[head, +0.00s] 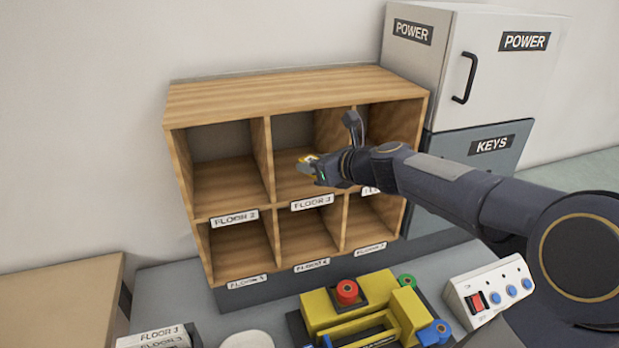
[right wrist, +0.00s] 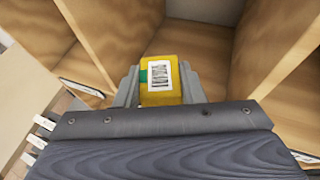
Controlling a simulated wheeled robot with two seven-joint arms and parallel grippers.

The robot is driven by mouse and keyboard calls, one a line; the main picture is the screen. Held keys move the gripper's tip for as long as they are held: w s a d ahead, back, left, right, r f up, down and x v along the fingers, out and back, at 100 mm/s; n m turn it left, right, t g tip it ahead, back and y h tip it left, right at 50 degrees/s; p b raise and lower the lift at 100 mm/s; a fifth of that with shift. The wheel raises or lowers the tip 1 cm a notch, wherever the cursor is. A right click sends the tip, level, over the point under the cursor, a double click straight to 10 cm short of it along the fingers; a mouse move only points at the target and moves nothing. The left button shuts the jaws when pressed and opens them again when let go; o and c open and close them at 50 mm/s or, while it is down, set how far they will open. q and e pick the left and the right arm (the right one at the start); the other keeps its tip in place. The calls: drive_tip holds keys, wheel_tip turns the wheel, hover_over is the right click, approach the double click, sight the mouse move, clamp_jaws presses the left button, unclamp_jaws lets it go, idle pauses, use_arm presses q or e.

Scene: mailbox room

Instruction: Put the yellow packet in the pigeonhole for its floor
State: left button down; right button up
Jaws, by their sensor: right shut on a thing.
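My right gripper (head: 311,168) is shut on the yellow packet (head: 307,158), at the front of the top middle pigeonhole. In the right wrist view the yellow packet (right wrist: 162,95), with a white barcode label and a green patch, sits between the two fingers of the right gripper (right wrist: 160,88). No floor number can be read on the packet. The wooden pigeonhole rack (head: 290,88) has two rows of three compartments. The top left label reads FLOOR 2 and the top middle label (head: 311,202) seems to read FLOOR 3. My arm partly hides the top right label. My left gripper is not in view.
A grey cabinet marked POWER (head: 500,75) and KEYS stands right of the rack. In front are a yellow device (head: 325,305) with a red button, a white switch box (head: 488,290) and a stack of FLOOR labels (head: 155,338). The visible compartments look empty.

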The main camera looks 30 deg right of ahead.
sight(311, 155)
drive_tip(key=w, duration=0.2)
drive_tip(key=w+d, duration=0.1)
drive_tip(key=shift+w+p, duration=0.35)
drive_tip(key=shift+w, duration=0.05)
drive_tip(key=shift+s+f+b, duration=0.1)
drive_tip(key=shift+f+b, duration=0.6)
drive_tip(key=shift+f, duration=0.2)
drive_tip(key=shift+s+a+f, duration=0.1)
drive_tip(key=shift+f, duration=0.3)
wheel_tip(311, 155, down, 4)
drive_tip(key=b, duration=0.3)
drive_tip(key=shift+f, duration=0.1)
drive_tip(key=shift+w, duration=0.2)
drive_tip(key=shift+f, duration=0.2)
drive_tip(key=shift+f, duration=0.15)
drive_tip(key=o, duration=1.1)
